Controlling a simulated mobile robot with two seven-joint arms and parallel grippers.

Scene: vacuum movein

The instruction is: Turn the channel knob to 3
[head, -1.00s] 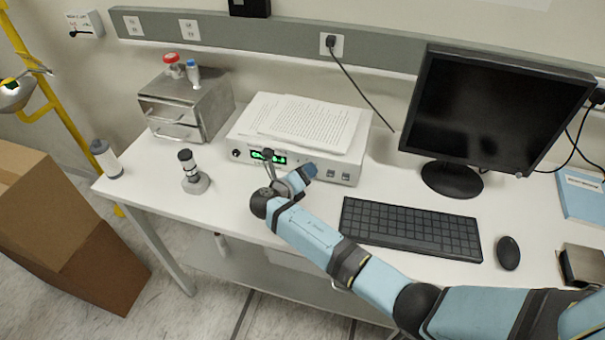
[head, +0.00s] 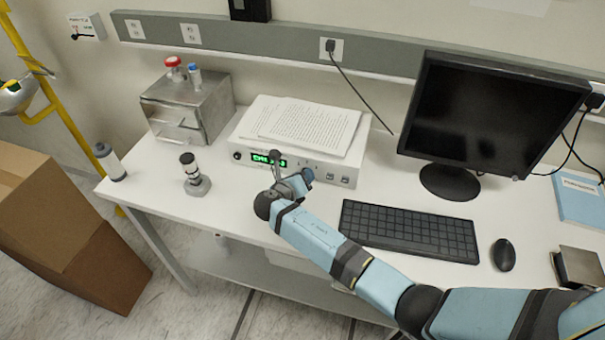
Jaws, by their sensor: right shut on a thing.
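The white instrument box (head: 343,176) stands on the desk with papers on top. Its front panel has a green lit display (head: 268,159), whose small text appears to end in a 3. A small dark knob (head: 237,155) is at the panel's left end, clear of my gripper. My right gripper (head: 291,170) is at the middle of the panel, just right of the display. It is shut on what appears to be the channel knob, which the gripper hides. The knob's pointer cannot be seen. My left gripper is not in view.
A stack of papers (head: 303,125) covers the box top. A keyboard (head: 409,230), mouse (head: 503,254) and monitor (head: 490,115) are to the right.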

